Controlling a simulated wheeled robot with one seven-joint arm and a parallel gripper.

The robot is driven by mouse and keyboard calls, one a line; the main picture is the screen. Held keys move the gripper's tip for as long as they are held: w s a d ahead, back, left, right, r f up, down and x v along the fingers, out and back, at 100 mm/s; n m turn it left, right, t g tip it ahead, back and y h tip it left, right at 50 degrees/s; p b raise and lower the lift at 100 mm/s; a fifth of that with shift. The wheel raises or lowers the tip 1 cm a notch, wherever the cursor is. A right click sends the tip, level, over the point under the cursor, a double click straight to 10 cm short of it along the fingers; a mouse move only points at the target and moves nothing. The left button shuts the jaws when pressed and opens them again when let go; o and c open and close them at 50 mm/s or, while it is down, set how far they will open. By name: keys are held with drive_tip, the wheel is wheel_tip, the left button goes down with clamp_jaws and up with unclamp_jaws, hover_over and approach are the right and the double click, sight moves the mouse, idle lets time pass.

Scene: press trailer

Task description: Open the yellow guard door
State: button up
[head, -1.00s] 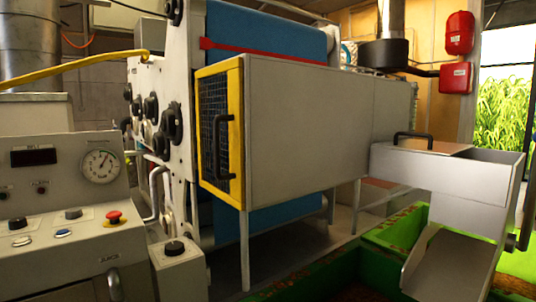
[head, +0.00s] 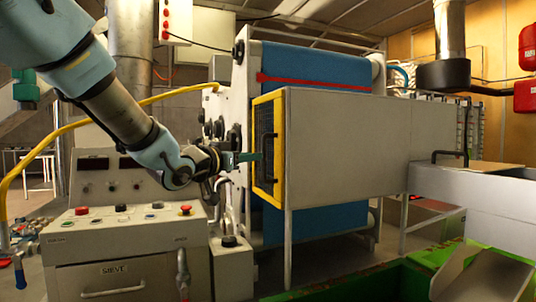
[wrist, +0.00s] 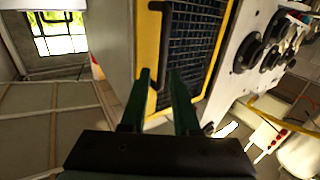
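The yellow guard door (head: 280,125) is a yellow frame with dark mesh on the end of a grey box-shaped guard. It looks closed, flush with the box. Its black bar handle (head: 270,150) stands upright on the door's right side. My gripper (head: 255,157) reaches in from the left, its dark green fingers in front of the door near the handle. In the wrist view, the door (wrist: 147,45) fills the top middle, and the handle (wrist: 166,42) runs down between the tips of my gripper (wrist: 161,75). The fingers are apart, with a gap around the handle; contact cannot be told.
The grey guard box (head: 345,145) extends right from the door. A control console (head: 125,240) stands below my arm. Black knobs line the white machine side left of the door. A green bin (head: 385,285) and a grey chute (head: 490,275) are at the front right.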

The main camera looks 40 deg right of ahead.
sight(263, 176)
drive_tip(key=p+x, duration=0.1)
drive_tip(key=x, duration=0.6)
drive_tip(key=shift+w+d+p, duration=0.1)
drive_tip(key=shift+w+p, duration=0.05)
drive_tip(key=shift+p, duration=0.25)
drive_tip(key=shift+c, duration=0.3)
clamp_jaws()
idle(0.6)
